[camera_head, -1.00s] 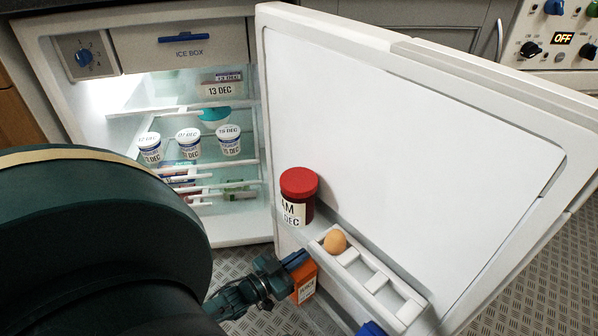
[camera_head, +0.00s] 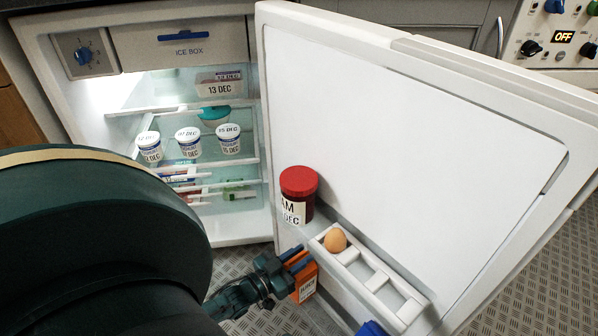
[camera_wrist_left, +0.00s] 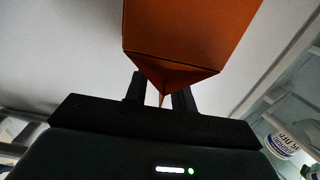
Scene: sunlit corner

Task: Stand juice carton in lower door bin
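The orange juice carton (camera_head: 306,284) with a white label is at the low left edge of the open fridge door, below the egg rack. It looks roughly upright; the lower bin around its base is not clearly seen. My left gripper (camera_head: 296,260) is at the carton's top, its blue-tipped fingers apart. In the left wrist view, the carton (camera_wrist_left: 190,35) has its folded top ridge between the fingers (camera_wrist_left: 160,97), with a gap on each side. My right gripper is not in view.
On the door, a red-lidded jar (camera_head: 298,194) stands on the shelf beside the egg rack (camera_head: 376,283), which holds one egg (camera_head: 335,241). A blue object (camera_head: 371,328) shows at the bottom edge. Yogurt pots (camera_head: 188,143) stand inside the fridge.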

